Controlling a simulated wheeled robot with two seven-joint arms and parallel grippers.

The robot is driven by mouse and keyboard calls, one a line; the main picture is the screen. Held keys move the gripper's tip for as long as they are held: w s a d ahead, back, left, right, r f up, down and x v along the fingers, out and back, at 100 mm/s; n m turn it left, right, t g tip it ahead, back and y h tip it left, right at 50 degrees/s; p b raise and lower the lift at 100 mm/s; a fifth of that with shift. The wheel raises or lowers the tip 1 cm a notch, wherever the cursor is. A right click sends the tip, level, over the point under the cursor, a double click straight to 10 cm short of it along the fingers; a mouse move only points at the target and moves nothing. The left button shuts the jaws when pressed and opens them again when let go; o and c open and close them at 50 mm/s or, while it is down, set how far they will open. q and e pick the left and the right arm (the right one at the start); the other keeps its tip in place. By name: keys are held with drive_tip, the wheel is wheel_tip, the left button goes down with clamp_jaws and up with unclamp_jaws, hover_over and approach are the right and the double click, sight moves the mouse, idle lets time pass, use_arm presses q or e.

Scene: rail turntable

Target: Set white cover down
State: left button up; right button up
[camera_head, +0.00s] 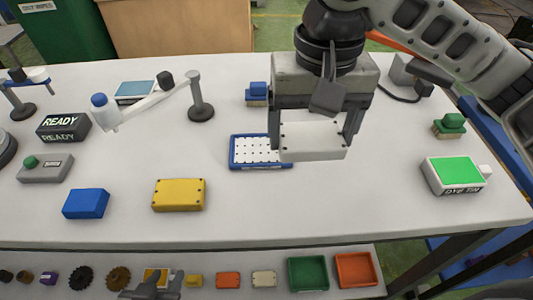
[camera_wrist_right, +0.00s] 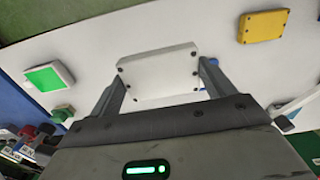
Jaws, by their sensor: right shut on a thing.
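The white cover (camera_head: 313,141) is a flat white block with dark corner screws. My right gripper (camera_head: 315,140) is shut on it, with one finger at each side, and holds it over the table. The cover hangs just right of a blue tray with a white dotted inside (camera_head: 235,152) and hides part of its right side. In the right wrist view the white cover (camera_wrist_right: 158,72) sits between the fingers. My left gripper (camera_head: 155,287) shows only in part at the bottom edge, in front of the lower shelf; its jaw opening is unclear.
A yellow cover (camera_head: 178,195) and a blue block (camera_head: 86,204) lie on the white table at left front. A green-screen device (camera_head: 455,174) stands at right. A white swing arm on a post (camera_head: 200,100) stands at the back. The table's front right is clear.

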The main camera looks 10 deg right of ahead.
drive_tip(key=shift+w+a+f, duration=0.1)
drive_tip(key=shift+a, duration=0.1)
drive_tip(key=w+a+f, duration=0.2)
drive_tip(key=w+f, duration=0.1)
drive_tip(key=w, duration=0.5)
hover_over(261, 149)
drive_tip(key=f, duration=0.5)
drive_tip(key=shift+s+d+f, duration=0.1)
drive_tip(key=shift+s+f, duration=0.05)
drive_tip(key=shift+s, duration=0.2)
drive_tip(key=shift+w+f, duration=0.15)
drive_tip(key=shift+f, duration=0.05)
drive_tip(key=shift+w+f, duration=0.2)
drive_tip(key=shift+f, duration=1.6)
drive_tip(key=shift+f, duration=0.1)
drive_tip(key=o, duration=1.1)
